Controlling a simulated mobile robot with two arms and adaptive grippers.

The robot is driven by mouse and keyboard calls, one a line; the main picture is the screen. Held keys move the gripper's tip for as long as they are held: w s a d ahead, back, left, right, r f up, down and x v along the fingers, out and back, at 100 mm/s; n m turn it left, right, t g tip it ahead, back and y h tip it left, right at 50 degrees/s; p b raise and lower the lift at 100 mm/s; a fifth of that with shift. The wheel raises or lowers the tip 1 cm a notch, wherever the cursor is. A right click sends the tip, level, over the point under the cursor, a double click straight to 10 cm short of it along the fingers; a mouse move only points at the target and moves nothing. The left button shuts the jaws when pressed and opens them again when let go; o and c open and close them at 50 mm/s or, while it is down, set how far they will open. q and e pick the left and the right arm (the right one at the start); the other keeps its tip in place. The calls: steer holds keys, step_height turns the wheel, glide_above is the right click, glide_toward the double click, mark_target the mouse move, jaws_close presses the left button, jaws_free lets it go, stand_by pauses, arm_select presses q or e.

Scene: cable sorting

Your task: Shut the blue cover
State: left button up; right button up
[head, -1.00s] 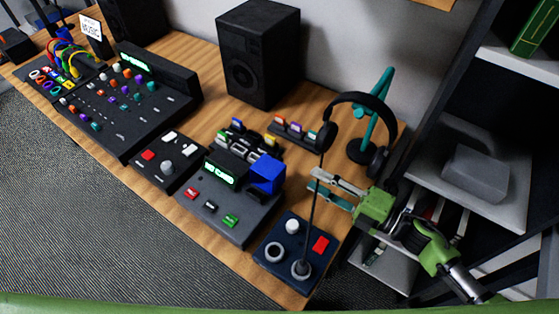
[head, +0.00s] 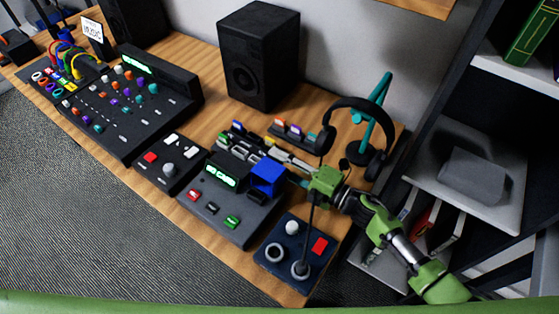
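The blue cover (head: 268,176) stands raised at the back right corner of a dark grey device (head: 235,205). The device has a lit green display and red, black and green buttons. My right gripper (head: 279,165) reaches in from the right, just behind and to the right of the cover. Its fingers look apart, with nothing seen between them. The lower fingertip is partly hidden by the cover, and I cannot tell whether it touches. My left gripper is not in view.
A joystick box (head: 293,250) with a tall stick stands in front of my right gripper. A headphone stand (head: 372,120) is behind it. Small connector racks (head: 290,130) lie behind the device. A speaker (head: 258,55) stands at the back, and shelves (head: 470,175) are at right.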

jaws_close()
